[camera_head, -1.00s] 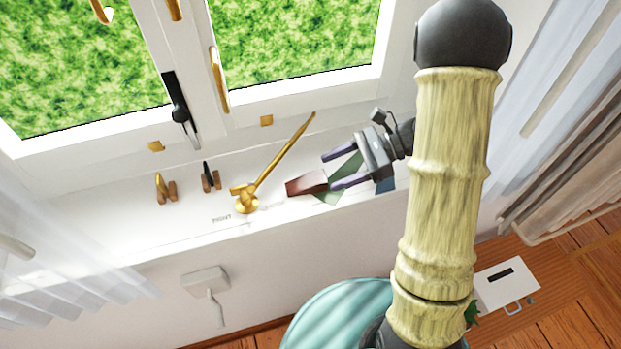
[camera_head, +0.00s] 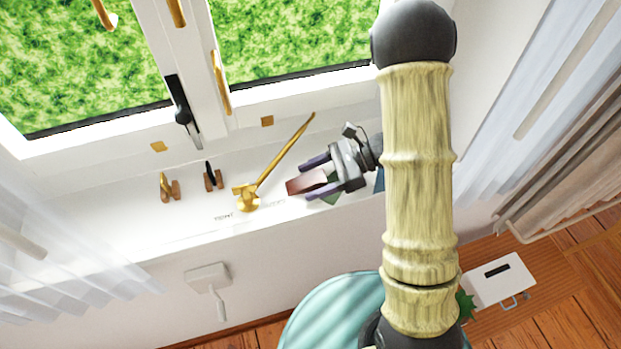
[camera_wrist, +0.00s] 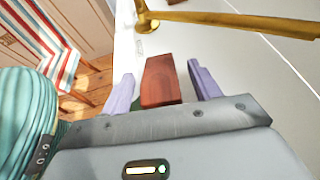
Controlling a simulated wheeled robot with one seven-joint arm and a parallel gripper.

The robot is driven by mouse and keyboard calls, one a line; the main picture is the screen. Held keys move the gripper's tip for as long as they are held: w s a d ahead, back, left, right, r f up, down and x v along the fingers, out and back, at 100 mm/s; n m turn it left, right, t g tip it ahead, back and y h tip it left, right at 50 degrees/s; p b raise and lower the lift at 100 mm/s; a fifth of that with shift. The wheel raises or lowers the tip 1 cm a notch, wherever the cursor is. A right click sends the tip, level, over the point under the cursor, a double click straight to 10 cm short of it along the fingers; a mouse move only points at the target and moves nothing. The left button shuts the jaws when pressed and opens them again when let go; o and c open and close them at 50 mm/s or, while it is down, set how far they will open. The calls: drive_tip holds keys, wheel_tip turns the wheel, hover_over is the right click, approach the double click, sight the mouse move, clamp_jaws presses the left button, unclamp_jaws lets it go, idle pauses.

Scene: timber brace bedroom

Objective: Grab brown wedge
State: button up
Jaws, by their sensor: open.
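The brown wedge (camera_head: 306,183) lies on the white window sill, reddish brown and blocky. In the wrist view the wedge (camera_wrist: 160,82) sits between the two purple fingers of my gripper (camera_wrist: 165,88), with a gap to the finger on each side. In the head view my gripper (camera_head: 313,176) is open, its fingers on either side of the wedge. The near end of the wedge is hidden by my gripper in both views. A green piece (camera_head: 331,196) shows partly beneath my gripper.
A brass stay (camera_head: 280,160) lies on the sill left of the wedge, close to my fingertips. Two small wood-and-metal catches (camera_head: 170,188) (camera_head: 213,178) stand further left. The window frame (camera_head: 280,95) rises behind. The sill's front edge is close to the lower finger.

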sight(314, 177)
drive_tip(key=shift+c, duration=0.4)
drive_tip(key=c, duration=1)
wheel_tip(314, 177, up, 10)
drive_tip(key=shift+b, duration=0.7)
